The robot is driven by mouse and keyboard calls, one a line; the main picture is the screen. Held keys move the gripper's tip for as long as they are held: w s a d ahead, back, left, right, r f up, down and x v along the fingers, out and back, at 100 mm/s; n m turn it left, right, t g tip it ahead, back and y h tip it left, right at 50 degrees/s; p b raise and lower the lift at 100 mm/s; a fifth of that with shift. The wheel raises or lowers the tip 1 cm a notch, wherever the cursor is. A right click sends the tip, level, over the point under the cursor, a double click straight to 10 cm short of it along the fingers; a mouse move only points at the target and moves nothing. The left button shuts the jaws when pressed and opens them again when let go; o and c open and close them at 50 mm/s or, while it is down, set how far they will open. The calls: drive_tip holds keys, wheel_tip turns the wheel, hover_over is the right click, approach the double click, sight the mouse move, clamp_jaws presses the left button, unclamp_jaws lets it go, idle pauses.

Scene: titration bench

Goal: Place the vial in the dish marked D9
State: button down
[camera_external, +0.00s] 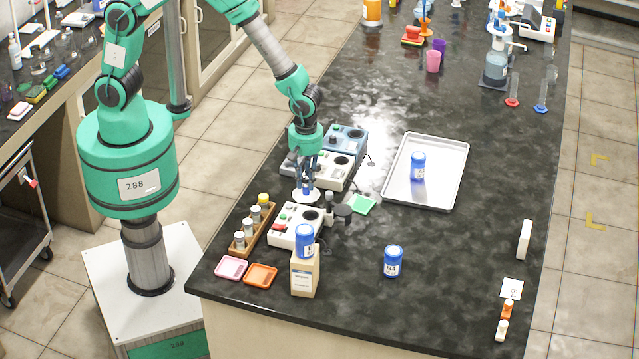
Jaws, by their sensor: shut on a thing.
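My gripper (306,178) is above the white bench devices, pointing down and shut on a small blue-topped thing (307,190). Its lower part meets a white disc, and I cannot tell whether it is the vial or whether it touches the disc. A wooden rack (254,233) to the left of my gripper holds several small vials (248,227), one with a yellow cap. Small square dishes lie on the bench: a pink dish (231,267), an orange dish (260,275) and a green dish (362,205). No D9 mark is legible on any of them.
A white device (294,234) stands beside the rack. A blue jar (305,241) sits on a beige box (304,273) near the front. Another blue jar (393,261) stands alone to the right. A metal tray (447,175) holds a third.

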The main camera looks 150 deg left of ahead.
sight(306, 178)
drive_tip(key=shift+f, duration=1.15)
drive_tip(key=shift+f, duration=0.15)
drive_tip(key=c, duration=1.6)
unclamp_jaws()
wheel_tip(306, 178, up, 12)
drive_tip(key=shift+r+p, duration=0.15)
drive_tip(key=shift+p, duration=0.35)
